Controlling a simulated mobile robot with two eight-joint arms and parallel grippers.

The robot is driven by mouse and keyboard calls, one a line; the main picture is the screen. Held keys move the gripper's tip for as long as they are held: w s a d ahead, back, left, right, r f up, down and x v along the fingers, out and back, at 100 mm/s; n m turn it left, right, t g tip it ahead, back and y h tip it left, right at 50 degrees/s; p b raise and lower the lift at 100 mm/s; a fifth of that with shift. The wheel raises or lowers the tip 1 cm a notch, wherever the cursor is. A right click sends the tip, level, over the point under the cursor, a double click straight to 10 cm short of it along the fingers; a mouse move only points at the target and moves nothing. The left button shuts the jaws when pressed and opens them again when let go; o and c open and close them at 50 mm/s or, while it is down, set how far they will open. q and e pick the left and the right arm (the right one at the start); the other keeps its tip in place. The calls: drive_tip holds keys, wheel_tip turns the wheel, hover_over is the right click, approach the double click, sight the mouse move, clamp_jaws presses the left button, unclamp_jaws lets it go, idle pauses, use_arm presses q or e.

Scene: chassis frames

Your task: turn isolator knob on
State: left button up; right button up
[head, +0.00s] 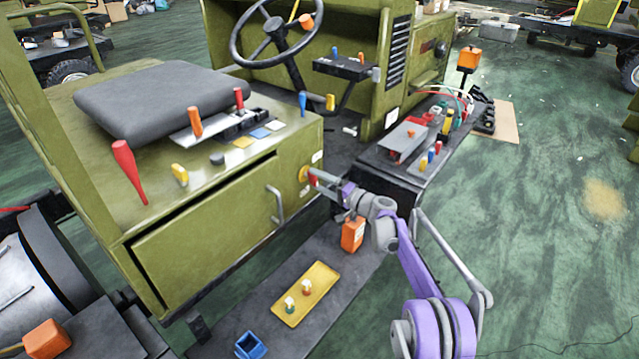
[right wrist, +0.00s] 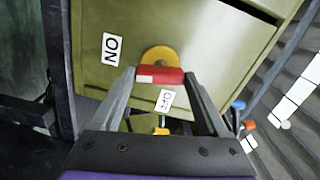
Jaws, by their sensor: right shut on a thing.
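The isolator knob is a red bar (right wrist: 160,75) on a round yellow plate (right wrist: 160,55), on the green end panel of the vehicle. In the right wrist view the bar lies across the picture, with a white patch on its left end. The ON label (right wrist: 111,48) is to its upper left and the OFF label (right wrist: 166,99) is just below it. My right gripper (right wrist: 159,76) is shut on the red bar, one finger at each end. In the head view the right gripper (head: 315,178) reaches the yellow plate (head: 304,174) and partly hides the knob. My left gripper is not in view.
A black step holds a yellow tray (head: 292,309), a blue open box (head: 251,345) and an orange block (head: 352,234). A drawer handle (head: 276,204) sticks out left of the knob. A side bench (head: 400,165) with tools and cables stands right of it. Green floor at right is mostly clear.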

drive_tip(key=shift+m, duration=1.2)
drive_tip(key=o, duration=1.2)
drive_tip(key=shift+o, duration=0.2)
drive_tip(key=v, duration=1.1)
drive_tip(key=shift+b, duration=0.45)
drive_tip(key=shift+r, duration=0.1)
